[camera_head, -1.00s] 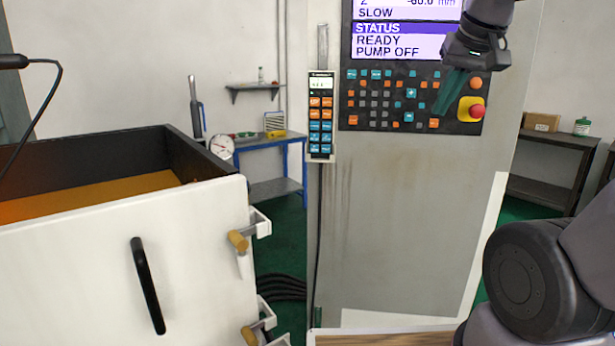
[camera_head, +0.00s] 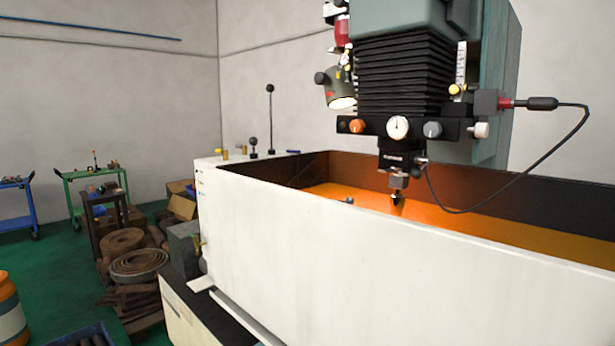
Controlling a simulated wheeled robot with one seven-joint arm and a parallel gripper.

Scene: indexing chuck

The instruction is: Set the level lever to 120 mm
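A tall thin rod with a black ball on top (camera_head: 270,120) stands upright at the far left corner of the white tank (camera_head: 370,255). A shorter black-knobbed lever (camera_head: 253,148) stands just left of it. I cannot tell which of them is the level lever, and no 120 mm scale can be read from here. My gripper and arm are out of view.
The dark machine head (camera_head: 405,75) hangs over the tank, with a cable looping at its right. Coiled and stacked stock (camera_head: 137,262), a green cart (camera_head: 92,185) and an orange drum (camera_head: 10,310) stand at left. Some green floor between them is clear.

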